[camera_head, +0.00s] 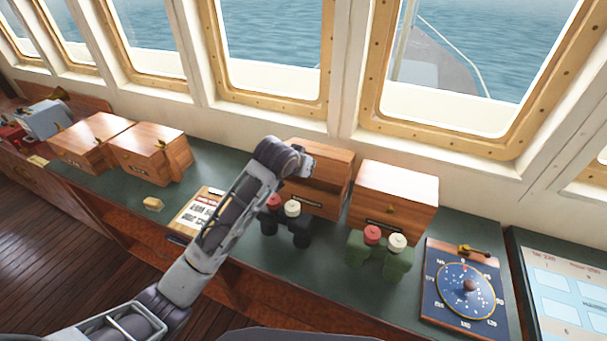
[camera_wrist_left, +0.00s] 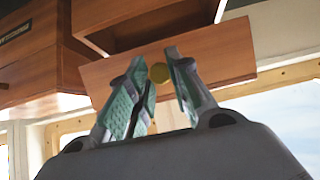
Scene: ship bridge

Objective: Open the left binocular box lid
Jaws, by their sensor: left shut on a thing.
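The left binocular box (camera_head: 318,200) is brown wood and stands behind the dark binoculars (camera_head: 287,222). My left gripper (camera_head: 306,165) is at this box, with its fingers largely hidden in the head view. In the left wrist view, which is upside down, its fingers (camera_wrist_left: 158,76) are shut on a round brass knob (camera_wrist_left: 160,73). The knob sits on the wooden lid (camera_wrist_left: 225,58). The lid is swung away from the box body, and a dark opening (camera_wrist_left: 150,35) shows between them. My right gripper is in neither view.
The right box (camera_head: 398,188) is close beside, lid down, with green binoculars (camera_head: 380,255) in front. A round dial instrument (camera_head: 468,290) and a screen (camera_head: 565,285) are at right. A clipboard (camera_head: 198,208) and two boxes (camera_head: 155,150) (camera_head: 90,135) are at left. Windows rise behind.

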